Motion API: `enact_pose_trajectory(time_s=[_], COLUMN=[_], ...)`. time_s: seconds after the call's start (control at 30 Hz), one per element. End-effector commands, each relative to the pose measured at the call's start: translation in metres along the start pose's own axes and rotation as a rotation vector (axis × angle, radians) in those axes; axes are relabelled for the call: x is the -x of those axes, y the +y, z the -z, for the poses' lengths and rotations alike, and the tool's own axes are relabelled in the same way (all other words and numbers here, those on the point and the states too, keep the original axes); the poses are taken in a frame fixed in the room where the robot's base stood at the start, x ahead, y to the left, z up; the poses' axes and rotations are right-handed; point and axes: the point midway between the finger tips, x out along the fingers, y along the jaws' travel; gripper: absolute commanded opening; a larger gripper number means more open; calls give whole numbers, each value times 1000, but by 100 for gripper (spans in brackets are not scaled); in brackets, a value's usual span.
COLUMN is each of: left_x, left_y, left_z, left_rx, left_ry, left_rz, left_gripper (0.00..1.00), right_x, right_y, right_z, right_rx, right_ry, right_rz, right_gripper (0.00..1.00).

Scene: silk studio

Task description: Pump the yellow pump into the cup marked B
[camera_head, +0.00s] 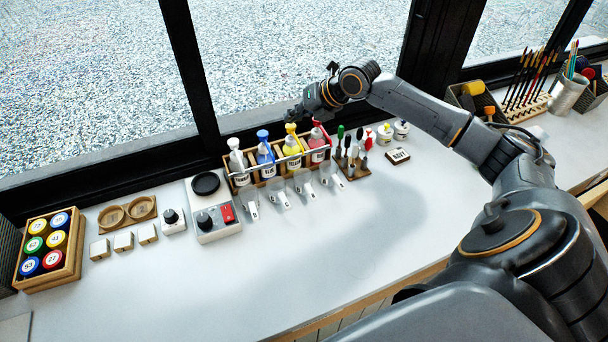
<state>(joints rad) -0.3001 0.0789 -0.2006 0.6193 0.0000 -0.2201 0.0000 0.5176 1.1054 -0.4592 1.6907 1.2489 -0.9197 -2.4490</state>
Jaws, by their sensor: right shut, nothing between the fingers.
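The yellow pump bottle (292,150) stands in a wooden rack (243,181) by the window, between the blue pump bottle (265,158) and the red pump bottle (317,146). A white pump bottle (238,163) is at the rack's left end. My right gripper (292,115) is shut and empty, just above the yellow pump's head; I cannot tell whether it touches. Several clear cups (304,185) stand in front of the rack, with pale tags beside them. The letters are too small to read, so I cannot tell which is B. My left gripper is out of view.
A small scale-like device (218,224) with a red part stands left of the cups. A stand of coloured-handled tools (352,160) and small jars (384,134) are right of the rack. My right arm spans the right side. The front counter (300,260) is clear.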

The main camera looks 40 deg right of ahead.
Motion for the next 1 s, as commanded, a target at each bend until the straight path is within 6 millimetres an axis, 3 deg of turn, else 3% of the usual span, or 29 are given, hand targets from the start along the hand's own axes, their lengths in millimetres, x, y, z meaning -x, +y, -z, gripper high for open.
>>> enact_pose_trajectory(time_s=[1.0], left_x=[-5], left_y=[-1], left_z=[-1], left_rx=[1], left_ry=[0], left_rz=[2], left_gripper=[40], right_x=[-6], right_y=[-5], right_z=[5], right_rx=[0], right_ry=[0], right_rz=[0], right_gripper=[0])
